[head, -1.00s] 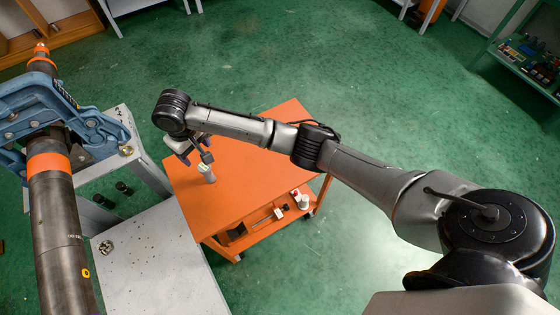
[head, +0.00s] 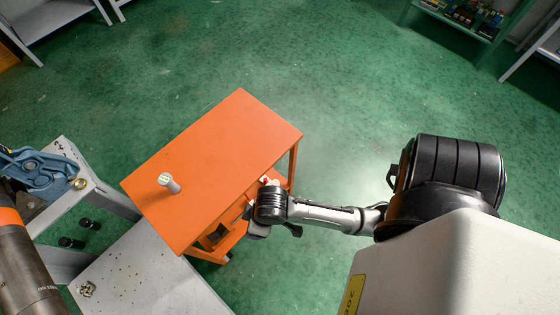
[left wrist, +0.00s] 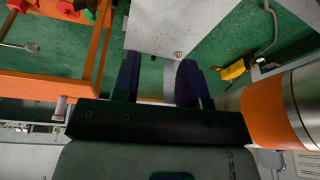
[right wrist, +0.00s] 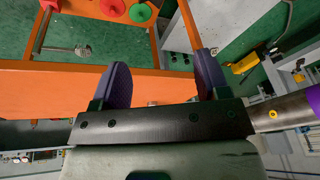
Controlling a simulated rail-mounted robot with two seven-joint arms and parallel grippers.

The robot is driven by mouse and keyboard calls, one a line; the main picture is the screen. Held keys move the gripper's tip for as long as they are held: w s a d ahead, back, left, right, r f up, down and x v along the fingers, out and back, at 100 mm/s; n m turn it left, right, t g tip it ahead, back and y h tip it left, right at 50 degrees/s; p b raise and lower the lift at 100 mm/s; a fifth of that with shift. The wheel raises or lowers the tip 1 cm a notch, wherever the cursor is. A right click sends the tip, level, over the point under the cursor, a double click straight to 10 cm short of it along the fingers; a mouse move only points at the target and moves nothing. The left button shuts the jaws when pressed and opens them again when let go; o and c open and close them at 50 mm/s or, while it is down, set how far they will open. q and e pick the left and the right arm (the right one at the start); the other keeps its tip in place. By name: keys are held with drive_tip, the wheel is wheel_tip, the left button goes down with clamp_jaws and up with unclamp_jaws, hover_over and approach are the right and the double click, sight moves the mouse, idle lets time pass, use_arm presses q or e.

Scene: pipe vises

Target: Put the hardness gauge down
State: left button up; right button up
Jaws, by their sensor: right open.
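The hardness gauge (head: 168,183), a small light-grey cylinder with a pale top, stands on the orange cart's top (head: 215,150) near its left corner in the head view. Nothing holds it. My right gripper (head: 256,232) is at the cart's lower right side, clear of the gauge. In the right wrist view its two fingers (right wrist: 162,85) are wide apart. My left gripper is outside the head view; in the left wrist view its fingers (left wrist: 158,82) are apart with no held object visible. A small cylinder (left wrist: 60,107) by the cart's edge there looks like the gauge.
A grey metal table (head: 150,270) adjoins the cart's lower left side. A blue pipe vise (head: 40,172) and a dark pipe with an orange band (head: 22,265) stand at the left. Green floor is open beyond the cart.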

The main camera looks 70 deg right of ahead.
drive_tip(key=s+d+r+h, duration=0.1)
drive_tip(key=s+d, duration=0.3)
drive_tip(key=s, duration=0.4)
drive_tip(key=shift+d+r+t, duration=0.3)
drive_tip(key=shift+d+r, duration=0.05)
drive_tip(key=shift+r, duration=0.2)
